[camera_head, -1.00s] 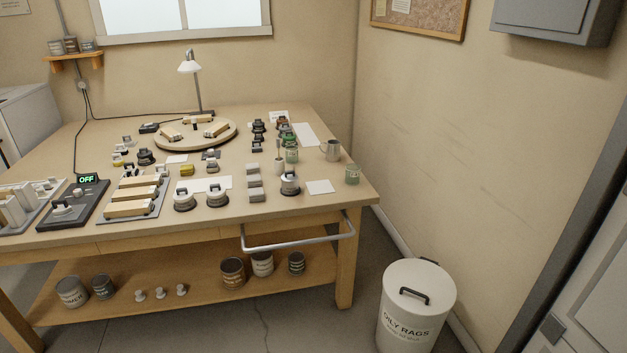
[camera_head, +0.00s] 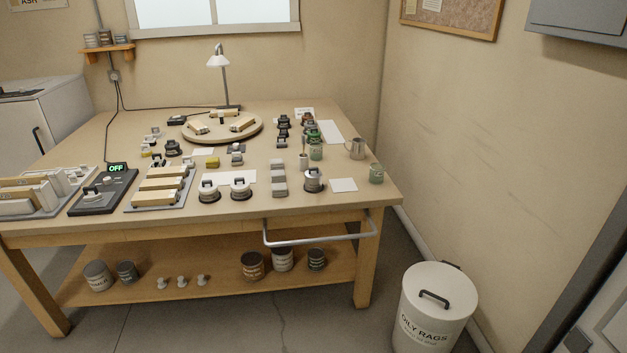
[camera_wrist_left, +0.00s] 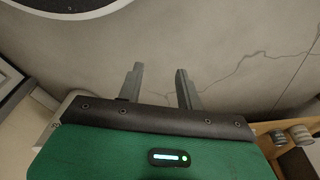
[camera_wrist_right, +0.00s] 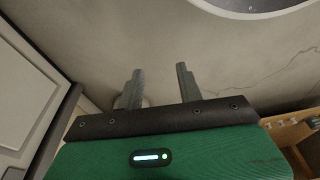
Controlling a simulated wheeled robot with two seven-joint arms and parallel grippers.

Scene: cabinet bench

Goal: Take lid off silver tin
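My left gripper (camera_wrist_left: 158,78) is open and empty in the left wrist view, over grey floor. My right gripper (camera_wrist_right: 159,76) is open and empty in the right wrist view, also over floor. Neither gripper shows in the head view, and both are away from the tin.
A metal rail (camera_head: 320,240) juts from the bench front. An oily rags bin (camera_head: 436,310) stands on the floor.

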